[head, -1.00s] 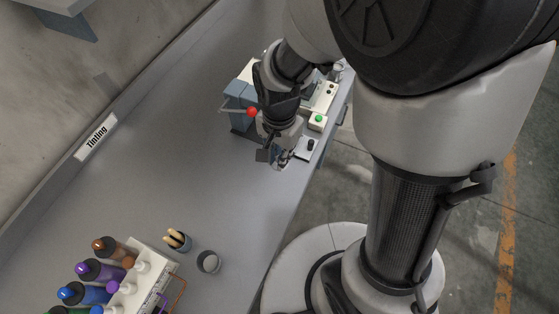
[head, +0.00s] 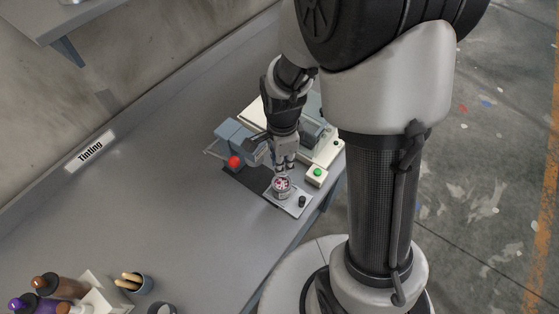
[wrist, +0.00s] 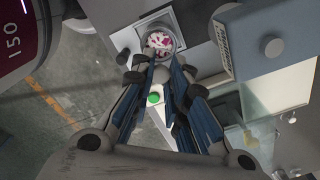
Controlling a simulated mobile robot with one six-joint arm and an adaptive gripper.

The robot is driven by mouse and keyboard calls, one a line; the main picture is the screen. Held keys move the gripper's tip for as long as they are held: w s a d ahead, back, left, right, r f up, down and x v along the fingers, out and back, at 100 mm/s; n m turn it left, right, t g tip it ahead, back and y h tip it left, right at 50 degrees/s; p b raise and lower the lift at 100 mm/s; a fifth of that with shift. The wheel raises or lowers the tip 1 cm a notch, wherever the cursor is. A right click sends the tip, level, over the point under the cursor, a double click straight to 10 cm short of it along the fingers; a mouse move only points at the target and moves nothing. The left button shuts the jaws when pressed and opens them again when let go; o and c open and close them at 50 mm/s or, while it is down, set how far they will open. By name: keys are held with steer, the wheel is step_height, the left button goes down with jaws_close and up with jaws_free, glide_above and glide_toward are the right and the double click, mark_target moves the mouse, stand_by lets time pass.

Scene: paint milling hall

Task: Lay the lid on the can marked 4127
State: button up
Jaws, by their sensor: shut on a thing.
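A small round grey can (head: 282,184) with pink and white streaks inside its rim is at the silver plate (head: 297,205) of a bench device. In the wrist view the can (wrist: 160,42) is just beyond my fingertips, over the plate. My gripper (head: 285,168) points down at the can, its fingers closed at the can's near rim. In the wrist view my gripper (wrist: 149,62) covers part of that rim. Whether the can rests fully on the plate is unclear. I cannot make out a separate lid, and no 4127 marking is readable.
A blue-grey unit with a red knob (head: 234,162) stands left of the can. A green button box (head: 317,175) is at its right, near the bench edge. A brush cup (head: 139,284) and bottles (head: 50,285) stand lower left. The grey bench (head: 150,205) between is clear.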

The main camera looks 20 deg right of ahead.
mark_target(282, 176)
steer(key=shift+s+a+f+b, duration=0.15)
steer(key=shift+f+b, duration=0.25)
steer(key=shift+f, duration=0.2)
steer(key=shift+f+b, duration=1.95)
steer(key=shift+f, duration=0.55)
steer(key=shift+f, duration=0.4)
steer(key=o, duration=0.8)
steer(key=shift+o, duration=0.2)
steer(key=o, duration=0.4)
steer(key=shift+o, duration=0.2)
steer(key=shift+r, duration=0.15)
